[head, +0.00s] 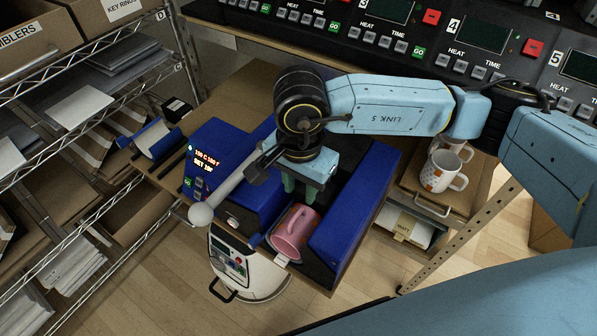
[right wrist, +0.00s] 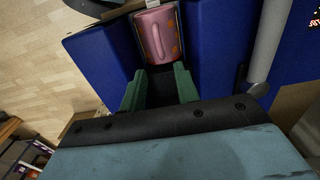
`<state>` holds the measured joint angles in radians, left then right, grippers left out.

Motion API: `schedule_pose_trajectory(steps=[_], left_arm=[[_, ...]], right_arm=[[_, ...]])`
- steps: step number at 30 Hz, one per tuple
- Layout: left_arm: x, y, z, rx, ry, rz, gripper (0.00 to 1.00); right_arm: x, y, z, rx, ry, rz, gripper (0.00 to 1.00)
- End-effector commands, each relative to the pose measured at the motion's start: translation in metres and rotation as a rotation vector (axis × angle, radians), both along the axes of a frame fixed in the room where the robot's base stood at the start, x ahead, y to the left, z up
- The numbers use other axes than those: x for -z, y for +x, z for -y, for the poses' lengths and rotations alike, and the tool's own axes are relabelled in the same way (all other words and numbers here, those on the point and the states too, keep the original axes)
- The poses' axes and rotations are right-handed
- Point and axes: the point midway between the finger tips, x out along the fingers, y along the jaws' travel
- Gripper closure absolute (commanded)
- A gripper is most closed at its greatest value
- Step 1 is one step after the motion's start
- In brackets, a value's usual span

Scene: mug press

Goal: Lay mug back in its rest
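The pink mug (head: 296,233) lies on its side, handle facing up, in the gap between the blue blocks of the mug press (head: 232,160). It also shows in the right wrist view (right wrist: 158,35), with orange spots on one side. My right gripper (head: 302,192) points down just behind the mug, over the dark channel. Its green fingers (right wrist: 158,88) are spread apart with nothing between them, and the mug is beyond the tips. What lies under the mug is mostly hidden. My left gripper is not in view.
Wire shelves (head: 80,130) stand at left, and a control panel (head: 400,30) is behind.

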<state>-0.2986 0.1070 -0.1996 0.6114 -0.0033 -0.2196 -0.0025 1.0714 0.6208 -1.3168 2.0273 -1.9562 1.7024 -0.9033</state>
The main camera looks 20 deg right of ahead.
Motion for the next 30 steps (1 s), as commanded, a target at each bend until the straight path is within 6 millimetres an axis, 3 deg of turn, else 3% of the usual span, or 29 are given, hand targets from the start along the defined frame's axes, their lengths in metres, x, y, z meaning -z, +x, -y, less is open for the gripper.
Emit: schedule_pose_trajectory(steps=[6, 13, 18, 27, 30], left_arm=[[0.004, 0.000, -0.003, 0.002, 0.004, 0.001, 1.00], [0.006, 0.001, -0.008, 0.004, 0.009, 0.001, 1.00], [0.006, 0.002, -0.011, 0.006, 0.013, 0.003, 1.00], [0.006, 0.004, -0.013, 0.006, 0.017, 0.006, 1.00], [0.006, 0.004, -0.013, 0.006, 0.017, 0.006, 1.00]], right_arm=[[0.046, -0.001, -0.001, 0.001, 0.002, -0.004, 0.69], [0.080, -0.001, -0.001, 0.000, 0.003, -0.003, 0.69], [0.090, -0.001, -0.001, -0.001, 0.004, -0.002, 0.69], [0.092, 0.000, -0.001, -0.001, 0.004, -0.001, 0.69], [0.092, 0.000, -0.001, -0.001, 0.004, -0.001, 0.81]])
